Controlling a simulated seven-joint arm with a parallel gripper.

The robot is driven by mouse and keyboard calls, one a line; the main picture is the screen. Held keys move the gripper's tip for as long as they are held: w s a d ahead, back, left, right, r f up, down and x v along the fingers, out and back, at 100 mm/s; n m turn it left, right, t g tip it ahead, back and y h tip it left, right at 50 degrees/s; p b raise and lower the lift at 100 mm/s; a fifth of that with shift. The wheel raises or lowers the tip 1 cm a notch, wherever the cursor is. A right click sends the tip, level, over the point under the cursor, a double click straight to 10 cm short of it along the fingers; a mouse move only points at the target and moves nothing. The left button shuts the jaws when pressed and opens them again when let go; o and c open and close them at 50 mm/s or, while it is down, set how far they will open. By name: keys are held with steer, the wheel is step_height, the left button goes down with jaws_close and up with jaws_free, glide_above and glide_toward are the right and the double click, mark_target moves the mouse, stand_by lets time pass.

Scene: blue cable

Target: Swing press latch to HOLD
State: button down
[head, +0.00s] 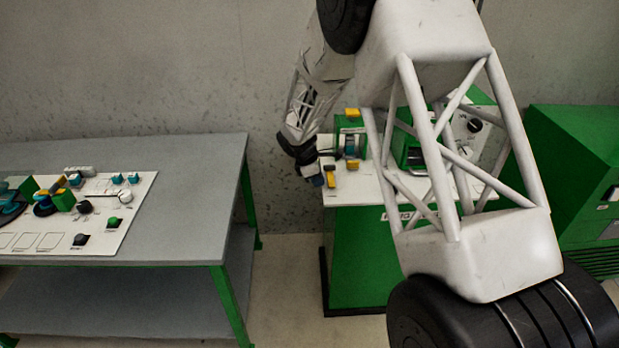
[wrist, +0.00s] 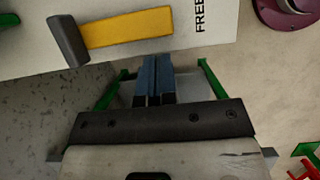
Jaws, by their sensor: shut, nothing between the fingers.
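The latch in the wrist view is a yellow bar (wrist: 127,27) with a dark grey end block (wrist: 69,41). It lies on a white panel (wrist: 225,20) beside the printed word FREE. My gripper (wrist: 157,62) is shut, its two blue fingers together and empty. In that view the fingertips are just below the bar's right end; I cannot tell whether they touch it. The HOLD mark is not visible.
A green machine (head: 360,262) carries more controls, partly hidden behind my arm. A grey bench (head: 195,190) with a control board (head: 125,225) stands to the left, with a gap of floor between. A green cabinet (head: 575,150) stands at the right.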

steer(key=shift+d, duration=0.6)
